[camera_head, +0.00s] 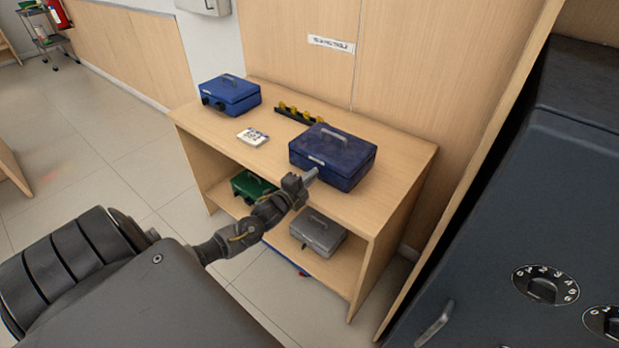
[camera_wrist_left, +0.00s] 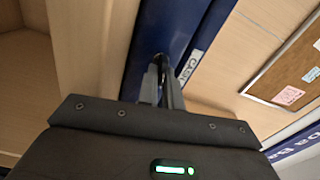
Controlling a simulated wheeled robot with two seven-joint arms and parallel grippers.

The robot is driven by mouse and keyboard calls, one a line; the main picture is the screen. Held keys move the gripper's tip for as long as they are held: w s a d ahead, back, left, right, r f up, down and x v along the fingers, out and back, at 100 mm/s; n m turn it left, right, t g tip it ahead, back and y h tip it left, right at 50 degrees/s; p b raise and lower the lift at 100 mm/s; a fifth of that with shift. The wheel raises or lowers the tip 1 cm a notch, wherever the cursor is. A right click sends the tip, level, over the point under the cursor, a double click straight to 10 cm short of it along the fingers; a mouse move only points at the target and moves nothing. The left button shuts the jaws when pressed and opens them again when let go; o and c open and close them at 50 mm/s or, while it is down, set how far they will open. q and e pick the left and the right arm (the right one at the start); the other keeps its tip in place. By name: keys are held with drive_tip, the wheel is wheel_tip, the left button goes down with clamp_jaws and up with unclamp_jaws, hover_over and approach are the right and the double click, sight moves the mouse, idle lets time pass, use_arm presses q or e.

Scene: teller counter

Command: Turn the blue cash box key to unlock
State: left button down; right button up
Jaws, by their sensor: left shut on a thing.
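The nearer blue cash box (camera_head: 332,157) sits on the wooden counter top, lid closed, handle on top. My left gripper (camera_head: 312,176) is at its front face. In the left wrist view the gripper fingers (camera_wrist_left: 162,88) are together against the blue box front (camera_wrist_left: 160,35), beside a white label (camera_wrist_left: 188,67). They are shut on the key (camera_wrist_left: 160,62), which is mostly hidden between them, so its angle cannot be told. A second blue cash box (camera_head: 229,95) with dark knobs on its front stands at the counter's far left. My right gripper is not in view.
A white calculator-like item (camera_head: 252,137) and a black rack with yellow pieces (camera_head: 298,114) lie on the counter top (camera_head: 275,160). A green box (camera_head: 252,186) and a grey box (camera_head: 318,233) stand on the shelf below. A dark safe (camera_head: 530,200) stands close at right.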

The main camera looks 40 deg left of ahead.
use_arm(q)
drive_tip(key=shift+m, duration=0.7)
drive_tip(key=c, duration=1.6)
unclamp_jaws()
drive_tip(key=shift+o, duration=0.2)
drive_tip(key=s+b, duration=0.1)
drive_tip(key=s, duration=0.9)
drive_tip(key=shift+s, duration=0.4)
drive_tip(key=shift+d, duration=0.1)
